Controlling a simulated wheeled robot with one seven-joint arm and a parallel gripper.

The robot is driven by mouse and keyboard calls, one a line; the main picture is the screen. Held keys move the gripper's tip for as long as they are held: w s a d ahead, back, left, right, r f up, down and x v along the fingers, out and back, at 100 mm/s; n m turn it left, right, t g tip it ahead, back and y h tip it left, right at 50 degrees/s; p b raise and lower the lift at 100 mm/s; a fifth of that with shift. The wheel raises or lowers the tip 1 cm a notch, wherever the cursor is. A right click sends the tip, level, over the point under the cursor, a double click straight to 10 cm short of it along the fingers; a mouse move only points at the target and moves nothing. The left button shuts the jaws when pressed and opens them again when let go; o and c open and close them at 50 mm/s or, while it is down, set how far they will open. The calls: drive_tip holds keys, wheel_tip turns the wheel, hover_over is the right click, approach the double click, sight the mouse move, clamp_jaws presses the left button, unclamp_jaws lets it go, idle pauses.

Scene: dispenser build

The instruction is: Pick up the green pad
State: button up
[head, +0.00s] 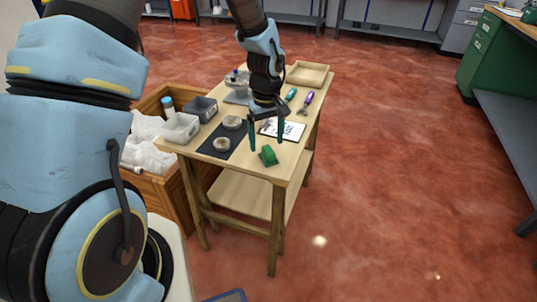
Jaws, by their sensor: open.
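The green pad (268,155) is a small green block lying near the front right corner of the wooden table (258,173). My gripper (266,147) hangs above the table, fingers pointing down and spread apart. It is open with nothing visible between the fingers. The pad shows just below and between the fingertips in the head view. I cannot tell how high the fingertips are above it or whether they touch it.
Left of the pad is a dark mat (221,153) with round pieces. A white sheet (290,131), tools with teal and purple handles (308,98), grey bins (182,128) and a wooden tray (307,73) share the tabletop. A wooden crate (178,208) stands left; floor is clear right.

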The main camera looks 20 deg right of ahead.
sight(268, 149)
drive_tip(key=shift+d+f+p, duration=0.15)
drive_tip(key=shift+f+p, duration=0.2)
drive_tip(key=shift+f, duration=0.85)
drive_tip(key=shift+d+f+p, duration=0.15)
drive_tip(key=shift+f+p, duration=0.2)
drive_tip(key=shift+f, duration=0.85)
clamp_jaws()
drive_tip(key=shift+r, duration=0.1)
wheel_tip(268, 149, up, 10)
drive_tip(key=shift+f+b, duration=0.1)
drive_tip(key=shift+b, duration=0.9)
